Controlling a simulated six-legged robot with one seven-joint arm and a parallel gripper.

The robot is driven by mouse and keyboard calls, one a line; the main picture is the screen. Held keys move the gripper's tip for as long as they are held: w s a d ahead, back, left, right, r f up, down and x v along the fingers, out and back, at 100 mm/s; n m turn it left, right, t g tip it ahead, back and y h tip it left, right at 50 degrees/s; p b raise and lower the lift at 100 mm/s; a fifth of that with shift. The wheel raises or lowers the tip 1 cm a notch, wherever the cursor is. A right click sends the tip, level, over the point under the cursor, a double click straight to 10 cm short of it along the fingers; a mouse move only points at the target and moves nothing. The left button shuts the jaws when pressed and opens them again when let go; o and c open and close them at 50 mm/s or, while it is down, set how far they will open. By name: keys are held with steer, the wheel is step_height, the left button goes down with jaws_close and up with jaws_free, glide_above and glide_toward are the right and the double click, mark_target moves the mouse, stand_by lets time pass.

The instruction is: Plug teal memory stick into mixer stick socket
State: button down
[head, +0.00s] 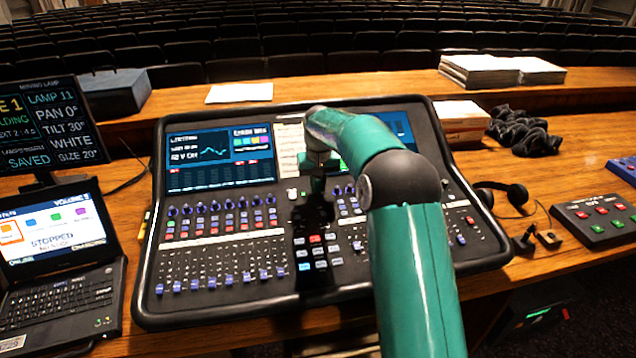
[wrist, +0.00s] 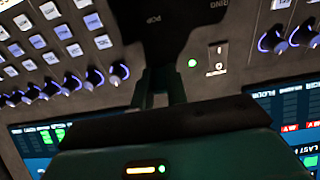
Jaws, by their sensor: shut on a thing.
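The mixer (head: 226,259) is a large black console with screens, knobs and faders on the desk. My gripper (head: 316,190) is low over its middle, just below the screens. In the wrist view my gripper's fingers (wrist: 162,92) are close together and shut, pointing down at the panel. The teal memory stick cannot be made out clearly; the fingers and the dark area around them hide it. A small slot with a white label (wrist: 216,58), perhaps the stick socket, is right of the fingers, beside a green light (wrist: 191,63). I cannot see contact with it.
A laptop (head: 62,262) and a monitor (head: 45,125) stand left of the mixer. Headphones (head: 516,195) and a button box (head: 598,220) lie to its right. Knobs surround my gripper. Papers (head: 240,93) lie on the ledge behind.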

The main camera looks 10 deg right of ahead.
steer(key=c, duration=1.3)
jaws_free()
steer(key=shift+f, duration=0.1)
steer(key=r, duration=0.4)
steer(key=s+r, duration=0.1)
steer(key=r, duration=0.8)
steer(key=shift+s+r, duration=0.2)
steer(key=shift+r, duration=0.2)
